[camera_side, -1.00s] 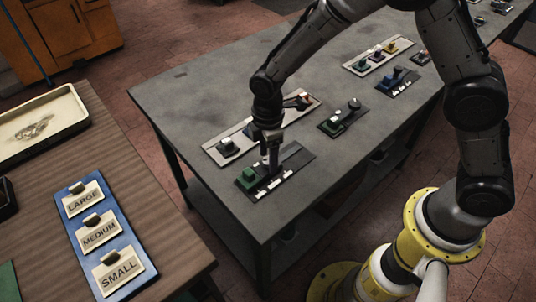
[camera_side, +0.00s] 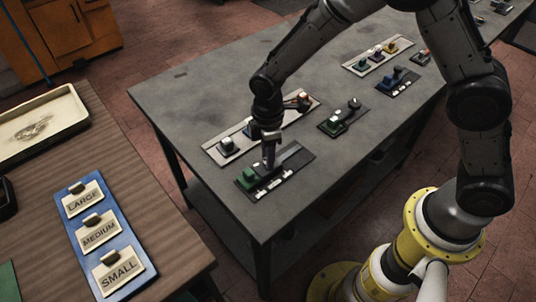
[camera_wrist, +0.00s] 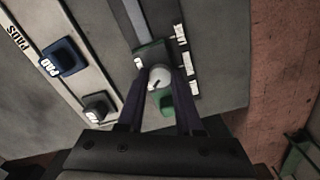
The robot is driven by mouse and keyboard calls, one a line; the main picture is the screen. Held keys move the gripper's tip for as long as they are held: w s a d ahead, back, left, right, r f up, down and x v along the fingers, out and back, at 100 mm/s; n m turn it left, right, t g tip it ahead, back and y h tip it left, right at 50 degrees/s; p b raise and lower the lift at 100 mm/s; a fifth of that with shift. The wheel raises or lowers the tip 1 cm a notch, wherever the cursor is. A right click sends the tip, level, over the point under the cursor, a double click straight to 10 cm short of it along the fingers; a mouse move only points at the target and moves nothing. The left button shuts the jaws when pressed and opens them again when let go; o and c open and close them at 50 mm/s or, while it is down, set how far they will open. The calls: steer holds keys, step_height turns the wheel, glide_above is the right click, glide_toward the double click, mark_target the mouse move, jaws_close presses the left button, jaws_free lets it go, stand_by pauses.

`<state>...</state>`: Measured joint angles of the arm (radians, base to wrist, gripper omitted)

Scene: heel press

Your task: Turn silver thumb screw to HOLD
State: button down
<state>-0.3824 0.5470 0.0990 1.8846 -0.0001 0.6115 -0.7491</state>
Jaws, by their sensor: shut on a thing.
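My gripper (camera_side: 268,165) points down over the dark plate (camera_side: 297,157) near the table's front left corner. The wrist view shows its two dark fingers (camera_wrist: 160,82) shut on the silver thumb screw (camera_wrist: 160,75), a round pale knob with a dark mark on it. The screw sits at a green block (camera_wrist: 154,53) on the plate, with more green (camera_wrist: 165,102) showing between the fingers. In the side view the green block (camera_side: 247,178) stands just left of the gripper, and the screw is hidden. White labels (camera_wrist: 184,62) line the plate's edge; their words are too small to read.
A pale strip (camera_side: 212,152) with several blocks lies close behind; the wrist view shows its blue block (camera_wrist: 64,57). Another dark plate (camera_side: 330,127) stands to the right. The bare grey tabletop (camera_side: 200,95) is clear. The table edge is close by.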

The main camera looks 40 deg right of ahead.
steer(key=m, duration=0.8)
steer(key=shift+r+m, duration=0.1)
steer(key=shift+m, duration=0.3)
steer(key=m, duration=0.4)
steer(key=shift+w+m, duration=0.1)
steer(key=shift+m, duration=1.8)
steer(key=c, duration=0.6)
jaws_free()
steer(key=shift+o, duration=0.2)
step_height(320, 180, up, 14)
